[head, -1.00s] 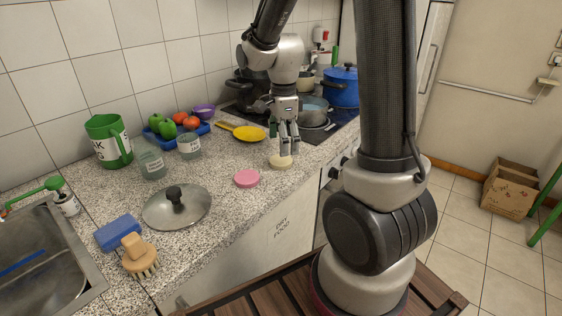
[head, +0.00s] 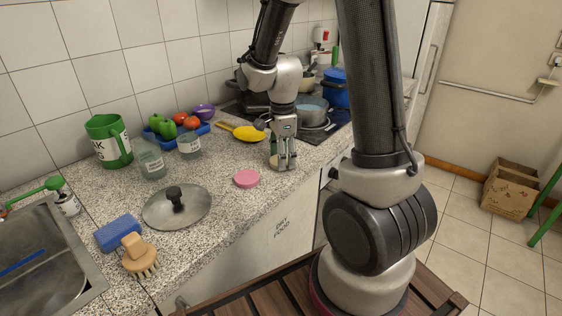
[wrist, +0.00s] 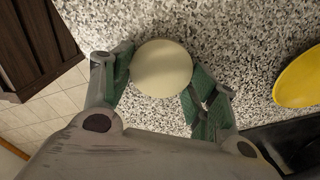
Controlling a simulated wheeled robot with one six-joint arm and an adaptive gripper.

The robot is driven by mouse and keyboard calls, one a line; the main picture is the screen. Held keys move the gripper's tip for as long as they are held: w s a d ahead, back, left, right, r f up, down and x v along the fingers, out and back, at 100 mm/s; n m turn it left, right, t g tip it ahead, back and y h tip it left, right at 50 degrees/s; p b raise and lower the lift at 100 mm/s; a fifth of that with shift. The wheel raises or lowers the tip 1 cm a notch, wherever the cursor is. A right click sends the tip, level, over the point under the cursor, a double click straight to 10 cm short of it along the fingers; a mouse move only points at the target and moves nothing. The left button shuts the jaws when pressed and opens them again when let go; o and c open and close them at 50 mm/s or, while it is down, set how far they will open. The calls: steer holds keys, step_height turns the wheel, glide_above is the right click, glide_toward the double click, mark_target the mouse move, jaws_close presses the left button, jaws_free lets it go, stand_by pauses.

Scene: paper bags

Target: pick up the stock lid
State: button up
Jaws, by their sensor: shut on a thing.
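A cream round lid (wrist: 162,67) lies between my fingers in the wrist view, low at the counter surface. No label shows on it. My gripper (head: 284,163) is shut on it, with green pads at its left and right sides. In the head view my fingers point down at the counter and mostly hide the lid. A pink round lid (head: 246,178) lies apart, left of my gripper.
A yellow spatula (head: 246,133) lies behind my gripper. Pots on the stove, including a blue pot (head: 337,92), stand behind to the right. A blue tray of vegetables (head: 201,128) and jars (head: 151,163) are at back left. The counter's front edge is close.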

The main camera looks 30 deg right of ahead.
steer(key=shift+r, duration=0.1)
step_height(320, 180, up, 10)
stand_by(0.4)
steer(key=shift+s, duration=0.1)
stand_by(0.6)
